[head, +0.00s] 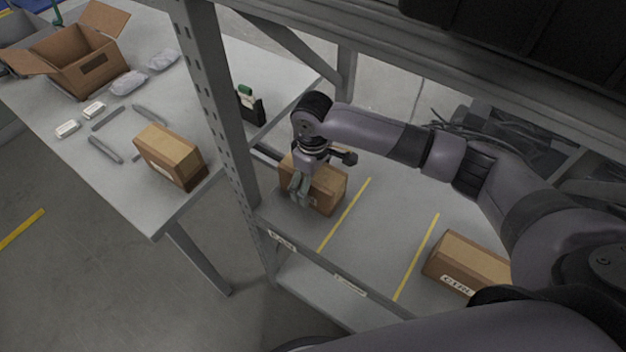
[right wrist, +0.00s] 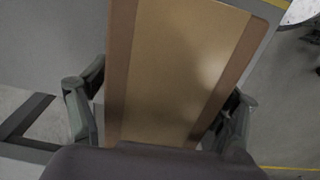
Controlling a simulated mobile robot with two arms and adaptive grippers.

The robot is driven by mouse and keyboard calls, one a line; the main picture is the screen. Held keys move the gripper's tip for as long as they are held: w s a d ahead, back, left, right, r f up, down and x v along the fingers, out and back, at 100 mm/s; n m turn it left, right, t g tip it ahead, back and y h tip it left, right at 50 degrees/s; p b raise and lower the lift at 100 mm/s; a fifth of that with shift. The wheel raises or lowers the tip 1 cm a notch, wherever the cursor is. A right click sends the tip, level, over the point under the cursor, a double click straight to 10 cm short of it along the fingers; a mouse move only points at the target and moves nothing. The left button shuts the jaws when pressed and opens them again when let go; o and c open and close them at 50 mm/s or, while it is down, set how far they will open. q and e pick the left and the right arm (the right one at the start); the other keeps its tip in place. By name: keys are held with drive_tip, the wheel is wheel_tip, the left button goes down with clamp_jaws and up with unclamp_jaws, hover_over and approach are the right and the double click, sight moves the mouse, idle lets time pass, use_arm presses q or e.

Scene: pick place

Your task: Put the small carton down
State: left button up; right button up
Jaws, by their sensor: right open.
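A small brown carton (head: 328,190) stands on the grey shelf board, in its left section beside a yellow line. My right gripper (head: 299,188) is at this carton, reaching down over its left part. In the right wrist view the carton (right wrist: 180,65) fills the middle, with the open fingers of my right gripper (right wrist: 160,112) on either side of it. Small gaps seem to show beside the fingers; whether either finger touches is unclear. The carton's underside is hidden. My left gripper is not in view.
Another carton (head: 466,264) with a label stands further right on the shelf (head: 378,238); the section between yellow lines is empty. A grey upright (head: 215,105) stands left of my gripper. A table (head: 205,200) beyond it bears a carton (head: 170,155) and an open box (head: 80,65).

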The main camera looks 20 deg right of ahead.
wheel_tip(320, 180, up, 12)
drive_tip(key=shift+r, duration=0.1)
idle(0.5)
